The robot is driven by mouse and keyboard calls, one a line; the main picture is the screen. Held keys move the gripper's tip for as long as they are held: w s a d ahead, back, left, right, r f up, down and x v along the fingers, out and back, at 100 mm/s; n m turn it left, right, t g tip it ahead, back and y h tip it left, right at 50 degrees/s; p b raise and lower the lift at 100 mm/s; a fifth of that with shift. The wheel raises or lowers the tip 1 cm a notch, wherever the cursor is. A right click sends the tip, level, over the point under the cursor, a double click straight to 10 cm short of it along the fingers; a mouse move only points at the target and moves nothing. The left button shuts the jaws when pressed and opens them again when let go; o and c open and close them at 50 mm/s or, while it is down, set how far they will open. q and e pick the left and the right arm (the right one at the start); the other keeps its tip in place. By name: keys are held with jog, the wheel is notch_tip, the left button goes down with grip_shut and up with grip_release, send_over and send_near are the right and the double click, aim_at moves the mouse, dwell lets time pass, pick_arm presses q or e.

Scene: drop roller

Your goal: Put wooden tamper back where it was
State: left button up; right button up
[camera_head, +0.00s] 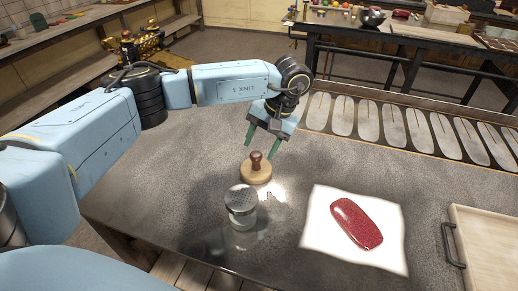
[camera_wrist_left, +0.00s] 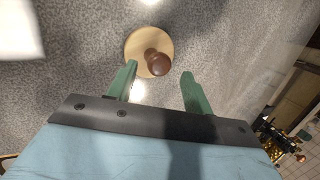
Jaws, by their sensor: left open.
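The wooden tamper (camera_head: 256,158) stands upright, its dark brown knob on top, on a round light-wood base (camera_head: 257,175) on the grey table. In the left wrist view the brown knob (camera_wrist_left: 157,63) and the pale round disc (camera_wrist_left: 134,47) lie just beyond the fingertips. My left gripper (camera_head: 262,148) is open, its two green fingers pointing down just above and around the tamper's height. In the left wrist view the gripper (camera_wrist_left: 158,70) has nothing between its fingers. My right gripper is not in view.
A glass jar with a metal lid (camera_head: 241,205) stands close in front of the tamper. A red oblong piece (camera_head: 356,224) lies on a white sheet (camera_head: 322,241). A tray with a dark handle (camera_head: 488,270) is at right; a rack of oval pieces (camera_head: 393,125) runs along the back.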

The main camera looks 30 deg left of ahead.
pick_arm(q)
jog(key=v, duration=1)
